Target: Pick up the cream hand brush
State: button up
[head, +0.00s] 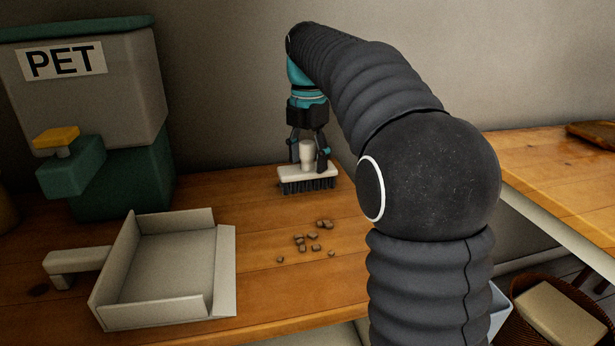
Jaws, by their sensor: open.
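The cream hand brush (308,173) stands on the wooden table, dark bristles down and its short handle upright. My gripper (308,163) points down over it from above. Its dark fingers are open, one on each side of the handle. I cannot tell whether either finger touches the handle. My arm comes in from the right and hides part of the table behind it.
A cream dustpan (224,270) lies at the front left. Several brown pellets (313,237) are scattered right of it. A dispenser marked PET (95,95) stands at the back left. A wall is close behind the brush. A basket (560,315) sits low at the right.

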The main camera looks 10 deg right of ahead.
grip_shut()
dwell(0.3)
